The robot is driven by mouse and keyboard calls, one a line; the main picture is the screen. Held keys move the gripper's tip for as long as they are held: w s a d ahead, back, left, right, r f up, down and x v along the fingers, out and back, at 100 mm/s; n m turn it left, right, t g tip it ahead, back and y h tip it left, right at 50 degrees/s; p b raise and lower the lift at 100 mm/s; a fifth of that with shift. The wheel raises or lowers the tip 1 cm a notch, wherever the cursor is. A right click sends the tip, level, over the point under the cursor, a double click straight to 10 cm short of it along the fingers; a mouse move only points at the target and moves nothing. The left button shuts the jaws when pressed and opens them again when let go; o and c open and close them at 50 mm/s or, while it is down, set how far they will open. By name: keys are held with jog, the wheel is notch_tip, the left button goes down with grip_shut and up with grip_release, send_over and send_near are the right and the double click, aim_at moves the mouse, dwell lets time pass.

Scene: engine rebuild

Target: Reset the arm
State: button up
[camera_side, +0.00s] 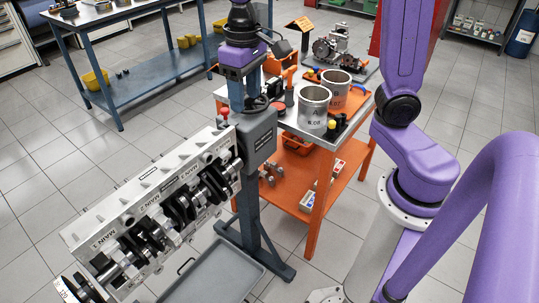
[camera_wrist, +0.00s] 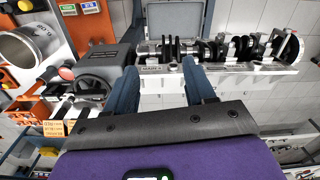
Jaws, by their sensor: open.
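My gripper (camera_side: 246,104) points down over the engine stand's grey gearbox head (camera_side: 258,140) in the side view. Its two blue-grey fingers stand apart with nothing between them, and they also show in the wrist view (camera_wrist: 158,72). Whether the fingertips touch the gearbox head is not clear. The silver engine block (camera_side: 140,192) is fixed to the stand at the lower left, with its crankshaft (camera_side: 150,232) exposed along the side. In the wrist view, the block and crankshaft lie beyond the fingers and to the right.
An orange-legged cart (camera_side: 316,205) stands to the right, carrying metal cylinders (camera_side: 314,108) and small tools. A grey drip tray (camera_side: 212,275) lies below the block. A blue workbench (camera_side: 160,75) is at the back left. Open tiled floor lies between bench and block.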

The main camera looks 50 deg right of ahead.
jog(key=s+d+f+n, duration=0.2)
jog(key=s+n, duration=0.3)
jog(key=s, duration=0.5)
jog(key=s+d+f+n, duration=0.2)
jog(key=s+f+n, duration=0.2)
jog(key=s, duration=0.6)
jog(key=shift+s+d+n, duration=0.15)
jog(key=shift+s+n, duration=0.25)
jog(key=shift+n, duration=0.5)
